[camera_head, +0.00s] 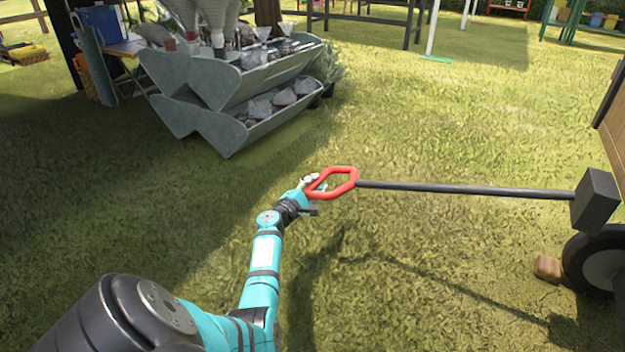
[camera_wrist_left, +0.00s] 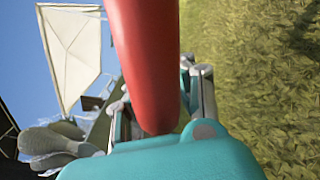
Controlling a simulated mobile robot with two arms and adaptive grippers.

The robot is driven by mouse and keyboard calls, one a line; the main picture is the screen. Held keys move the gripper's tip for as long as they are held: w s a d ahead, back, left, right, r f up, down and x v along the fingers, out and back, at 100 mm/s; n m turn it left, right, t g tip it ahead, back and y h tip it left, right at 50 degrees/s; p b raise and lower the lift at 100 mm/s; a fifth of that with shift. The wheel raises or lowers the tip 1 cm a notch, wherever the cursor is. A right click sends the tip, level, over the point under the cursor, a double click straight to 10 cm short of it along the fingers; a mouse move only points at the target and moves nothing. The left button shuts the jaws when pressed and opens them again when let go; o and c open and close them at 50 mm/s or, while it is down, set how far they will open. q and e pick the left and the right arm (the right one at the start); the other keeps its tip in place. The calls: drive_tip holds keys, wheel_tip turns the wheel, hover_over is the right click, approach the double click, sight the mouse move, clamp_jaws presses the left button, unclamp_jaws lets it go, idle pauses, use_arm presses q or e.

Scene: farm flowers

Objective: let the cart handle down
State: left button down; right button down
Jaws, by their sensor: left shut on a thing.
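The cart handle is a red loop (camera_head: 333,183) on the end of a long black bar (camera_head: 465,189). The bar runs about level from a dark block (camera_head: 595,199) at the cart's front on the right, and its shadow falls on the grass below. My left gripper (camera_head: 313,184) is shut on the left side of the red loop, above the grass. In the left wrist view the red loop (camera_wrist_left: 143,60) passes down between the fingers of the gripper (camera_wrist_left: 160,125). My right gripper is not in view.
A cart wheel (camera_head: 600,262) stands at the right edge with a wooden chock (camera_head: 547,268) beside it. A grey-green tiered stand (camera_head: 240,90) with flower supplies is at the back left. Open grass lies below and around the handle.

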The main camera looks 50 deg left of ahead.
use_arm(q)
drive_tip(key=shift+w+d+r, duration=0.15)
drive_tip(key=shift+d+r, duration=0.05)
drive_tip(key=shift+d, duration=0.05)
drive_tip(key=c, duration=1.1)
unclamp_jaws()
drive_tip(key=shift+r, duration=0.1)
drive_tip(key=shift+a+r, duration=0.1)
drive_tip(key=shift+r, duration=0.3)
drive_tip(key=r, duration=0.9)
drive_tip(key=shift+w+d, duration=0.1)
drive_tip(key=shift+d, duration=0.1)
